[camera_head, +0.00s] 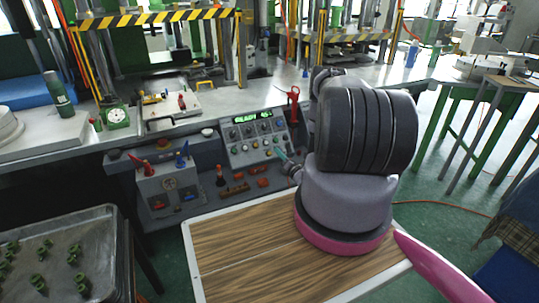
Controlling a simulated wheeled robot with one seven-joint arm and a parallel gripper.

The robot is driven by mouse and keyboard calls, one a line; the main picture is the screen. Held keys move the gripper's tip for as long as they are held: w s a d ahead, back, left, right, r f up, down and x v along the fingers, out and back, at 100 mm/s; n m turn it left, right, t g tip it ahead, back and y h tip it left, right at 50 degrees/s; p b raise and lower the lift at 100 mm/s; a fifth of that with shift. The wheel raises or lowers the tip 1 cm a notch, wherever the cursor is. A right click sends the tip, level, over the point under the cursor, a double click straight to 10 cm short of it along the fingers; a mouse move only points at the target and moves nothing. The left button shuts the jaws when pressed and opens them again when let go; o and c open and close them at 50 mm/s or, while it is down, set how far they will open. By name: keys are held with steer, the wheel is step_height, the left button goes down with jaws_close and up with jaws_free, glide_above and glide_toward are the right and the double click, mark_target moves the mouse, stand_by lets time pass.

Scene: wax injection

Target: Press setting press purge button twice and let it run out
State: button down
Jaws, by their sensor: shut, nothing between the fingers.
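The press's grey control panel (254,137) stands at the centre, with a lit green display (252,117), a row of black knobs and several small buttons. The button labels are too small to read, so I cannot tell which one is the purge button. My gripper (280,153) is shut and empty, its tip at the lower right part of this panel. I cannot tell whether it touches a button. My arm hides the area right of the panel.
A grey box (168,190) with red and blue levers is left of the panel. Red handles (236,188) lie below it. A wood-grain top (240,245) fills the front. A metal tray (60,262) with green parts stands at lower left. Striped guard frames (155,18) rise behind.

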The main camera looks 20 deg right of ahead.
steer(key=shift+w+a+f, duration=0.1)
steer(key=shift+w+f, duration=1.2)
steer(key=shift+w, duration=0.3)
steer(key=shift+w+f, duration=1.3)
steer(key=shift+w, duration=0.25)
steer(key=shift+w+f, duration=0.25)
steer(key=shift+w, duration=0.05)
steer(key=shift+w+f, duration=0.25)
steer(key=shift+w, duration=0.05)
stand_by(0.4)
steer(key=shift+s+r, duration=0.55)
steer(key=shift+s, duration=0.05)
stand_by(0.3)
steer(key=shift+s+r, duration=0.8)
steer(key=shift+s, duration=0.2)
steer(key=shift+s+r, duration=0.8)
steer(key=shift+s, duration=0.15)
